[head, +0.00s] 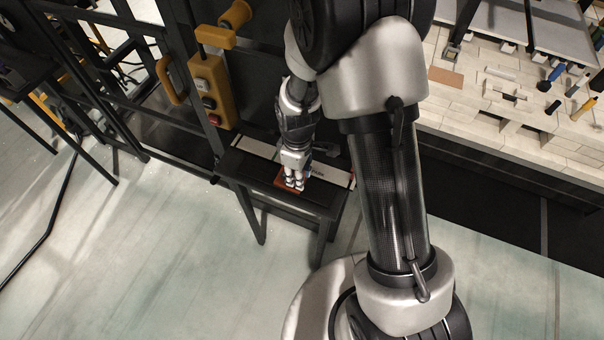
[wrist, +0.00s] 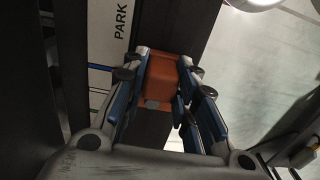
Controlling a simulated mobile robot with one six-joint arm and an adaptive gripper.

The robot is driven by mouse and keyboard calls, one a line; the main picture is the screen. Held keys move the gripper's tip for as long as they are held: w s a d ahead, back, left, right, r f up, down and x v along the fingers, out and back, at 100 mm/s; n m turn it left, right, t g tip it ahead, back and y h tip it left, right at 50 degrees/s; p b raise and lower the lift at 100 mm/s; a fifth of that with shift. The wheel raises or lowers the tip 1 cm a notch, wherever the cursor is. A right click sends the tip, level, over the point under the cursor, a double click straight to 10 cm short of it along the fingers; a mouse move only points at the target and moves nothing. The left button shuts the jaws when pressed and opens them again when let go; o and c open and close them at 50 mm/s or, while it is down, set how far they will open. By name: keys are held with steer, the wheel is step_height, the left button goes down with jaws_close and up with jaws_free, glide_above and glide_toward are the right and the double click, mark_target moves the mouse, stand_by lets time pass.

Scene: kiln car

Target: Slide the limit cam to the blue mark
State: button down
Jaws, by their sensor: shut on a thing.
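The limit cam is an orange block (wrist: 162,76) on a dark rail in the wrist view. My gripper (wrist: 166,72) is shut on it, with one blue-and-black finger on each side. In the head view my gripper (head: 294,182) is low at the rail, and the reddish cam (head: 282,181) shows beside its fingers. The blue mark (wrist: 99,68) is a short line on the pale strip to the left of the cam in the wrist view, roughly level with the cam. My left finger hides the strip between them, so exact alignment cannot be told.
A yellow control box (head: 211,91) hangs to the left in the head view. The brick-covered kiln car (head: 480,110) stands right. Open floor (head: 170,240) lies in front.

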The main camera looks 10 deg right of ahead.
steer(key=c, duration=1.3)
jaws_free()
step_height(320, 180, up, 12)
steer(key=s+d+r+m+t, duration=0.1)
steer(key=s+r+m, duration=0.25)
steer(key=r, duration=0.25)
steer(key=s+d+r+m+t, duration=0.1)
steer(key=s+d+r+m, duration=0.1)
steer(key=s+r, duration=0.3)
steer(key=s+r+m+t, duration=0.1)
steer(key=s+r, duration=0.1)
steer(key=s, duration=0.1)
steer(key=s+d+r+m, duration=0.1)
steer(key=s+r+m, duration=0.1)
steer(key=s, duration=0.1)
steer(key=s+d+r+m+t, duration=0.1)
steer(key=s+r+m, duration=0.1)
steer(key=s, duration=0.2)
steer(key=shift+s+t, duration=0.1)
steer(key=shift+t, duration=0.2)
